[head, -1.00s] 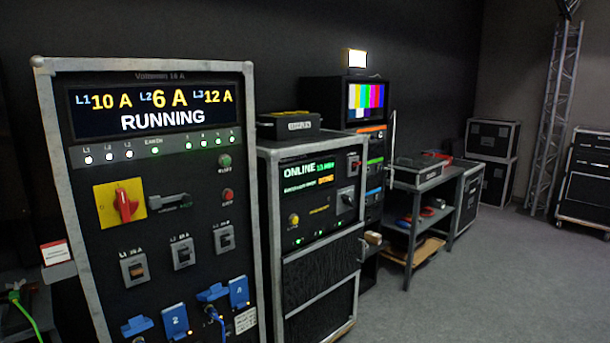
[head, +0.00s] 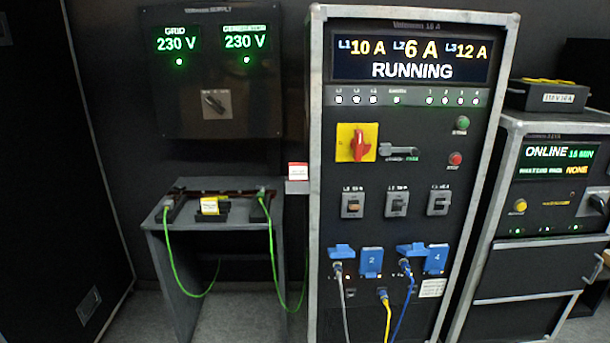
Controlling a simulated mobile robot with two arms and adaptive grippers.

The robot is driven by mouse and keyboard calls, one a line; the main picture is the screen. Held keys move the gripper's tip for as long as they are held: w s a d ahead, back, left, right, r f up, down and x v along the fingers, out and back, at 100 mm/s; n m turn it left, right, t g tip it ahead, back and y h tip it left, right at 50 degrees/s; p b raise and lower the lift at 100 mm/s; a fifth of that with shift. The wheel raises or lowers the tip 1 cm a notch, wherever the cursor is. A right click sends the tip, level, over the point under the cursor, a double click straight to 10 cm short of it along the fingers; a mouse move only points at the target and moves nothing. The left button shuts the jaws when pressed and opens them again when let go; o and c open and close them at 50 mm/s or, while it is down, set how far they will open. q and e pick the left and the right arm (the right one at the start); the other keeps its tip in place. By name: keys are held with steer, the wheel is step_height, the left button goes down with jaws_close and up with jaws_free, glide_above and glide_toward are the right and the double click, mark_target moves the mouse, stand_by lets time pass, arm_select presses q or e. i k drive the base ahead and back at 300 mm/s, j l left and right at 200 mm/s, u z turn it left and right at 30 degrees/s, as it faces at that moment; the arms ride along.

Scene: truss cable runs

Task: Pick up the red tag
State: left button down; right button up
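A small tag (head: 298,171), white with a red band along its top, stands at the left side of the tall power rack (head: 412,222). It sits on or just above a small grey ledge (head: 297,187) beside the rack's upright edge. Its print is too small to read. Neither of my grippers is in view.
A grey table (head: 208,184) with a yellow-labelled black item (head: 212,206) and green cables (head: 272,255) stands left of the rack. A supply panel (head: 211,77) hangs behind it. Grey, yellow and blue cables hang from the rack's front. An online unit (head: 553,177) stands to the right.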

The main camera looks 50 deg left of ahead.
mark_target(297, 172)
steer(key=u, duration=1.5)
steer(key=i+j+z, duration=0.15)
steer(key=z, duration=0.2)
steer(key=i+j+z, duration=0.1)
steer(key=j+z, duration=0.3)
steer(key=l, duration=0.1)
